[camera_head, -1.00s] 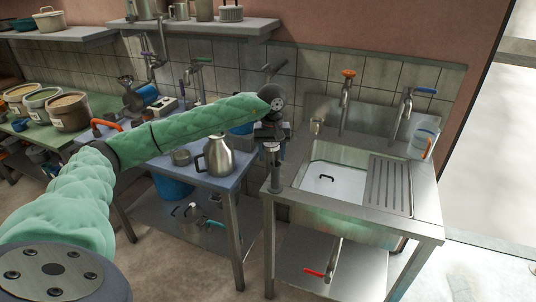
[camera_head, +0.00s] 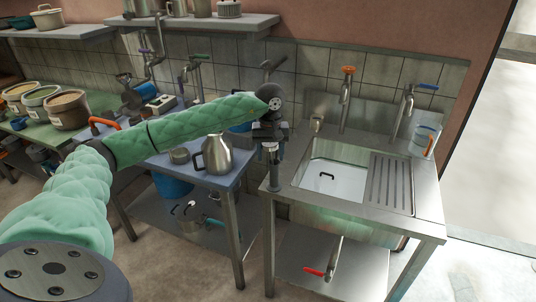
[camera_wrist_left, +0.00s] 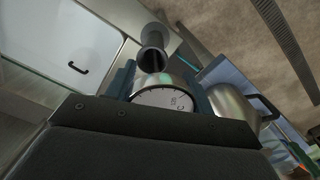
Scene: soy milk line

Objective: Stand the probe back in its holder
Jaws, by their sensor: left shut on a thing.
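My left gripper (camera_head: 272,140) is over the left edge of the sink counter, shut on the probe. The probe's round white dial (camera_wrist_left: 165,98) shows between the two fingers in the left wrist view; its stem is hidden behind the dial. The holder, an upright metal tube (camera_head: 274,177), stands on the counter's left edge just below the gripper. In the left wrist view the holder's dark open mouth (camera_wrist_left: 152,60) shows just beyond the dial. I cannot tell whether the stem's tip is inside it. My right gripper is not in view.
The sink basin (camera_head: 333,181) lies right of the holder, with taps behind it. A steel jug (camera_head: 216,156) stands on the blue table to the left, close to my left forearm. The jug also shows in the left wrist view (camera_wrist_left: 232,108). A clear pitcher (camera_head: 424,141) stands at the counter's right.

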